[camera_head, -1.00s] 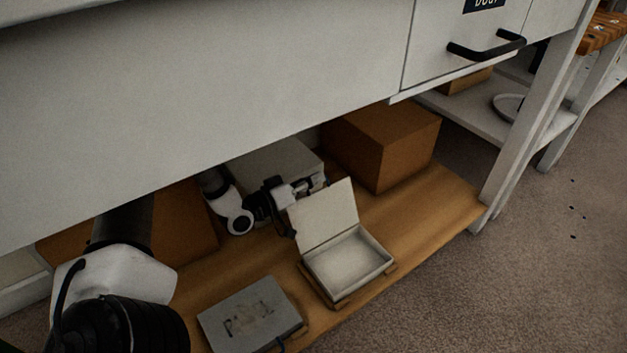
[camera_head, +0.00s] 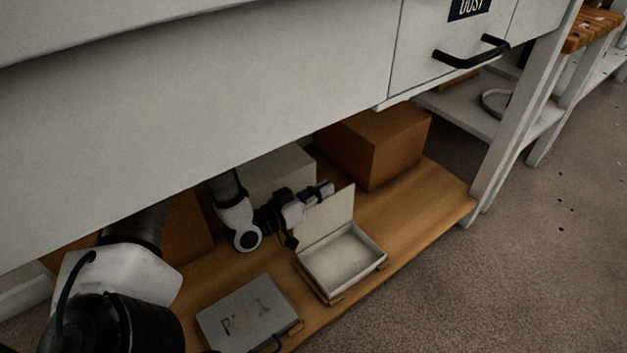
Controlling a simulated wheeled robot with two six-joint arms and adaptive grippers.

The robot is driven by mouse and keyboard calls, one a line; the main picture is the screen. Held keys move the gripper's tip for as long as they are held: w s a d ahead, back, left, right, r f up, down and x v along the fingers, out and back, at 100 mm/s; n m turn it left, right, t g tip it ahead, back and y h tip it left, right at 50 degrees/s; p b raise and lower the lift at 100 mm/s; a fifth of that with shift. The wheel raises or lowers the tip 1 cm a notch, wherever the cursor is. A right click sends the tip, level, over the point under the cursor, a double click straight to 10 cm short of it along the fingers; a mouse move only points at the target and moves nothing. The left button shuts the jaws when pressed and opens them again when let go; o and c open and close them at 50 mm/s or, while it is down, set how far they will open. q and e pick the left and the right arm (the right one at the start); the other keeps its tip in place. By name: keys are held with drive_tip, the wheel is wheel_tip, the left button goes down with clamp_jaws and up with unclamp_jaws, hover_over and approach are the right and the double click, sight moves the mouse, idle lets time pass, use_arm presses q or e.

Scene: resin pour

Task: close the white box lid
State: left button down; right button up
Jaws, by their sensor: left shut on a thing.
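The white box (camera_head: 343,266) stands open on the wooden lower shelf, near its front edge. Its lid (camera_head: 327,226) stands up from the back edge, roughly upright, and the empty inside of the box shows. My left gripper (camera_head: 322,190) is at the lid's upper edge, on the far side. Its fingers are closed there and seem to be on the lid, though the contact is partly hidden behind it. My right gripper is not in view.
A grey lettered box (camera_head: 245,312) lies to the left of the white box. A brown carton (camera_head: 375,148) and a pale box (camera_head: 283,172) stand behind. The bench front (camera_head: 200,110) hangs low over the shelf (camera_head: 425,205), whose right part is clear.

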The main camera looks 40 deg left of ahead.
use_arm(q)
drive_tip(key=shift+s+d+f+m, duration=0.1)
drive_tip(key=shift+s+d+m, duration=0.1)
drive_tip(key=shift+d+m, duration=0.35)
drive_tip(key=shift+s+d+f+m, duration=0.1)
drive_tip(key=shift+s+d+m, duration=0.1)
drive_tip(key=shift+d+m, duration=0.4)
drive_tip(key=shift+s+d+m, duration=0.2)
drive_tip(key=shift+d+m, duration=0.05)
drive_tip(key=shift+d, duration=0.55)
drive_tip(key=c, duration=1.3)
unclamp_jaws()
drive_tip(key=shift+s, duration=0.1)
drive_tip(key=v, duration=1.1)
drive_tip(key=shift+s+a, duration=0.1)
drive_tip(key=shift+s, duration=0.3)
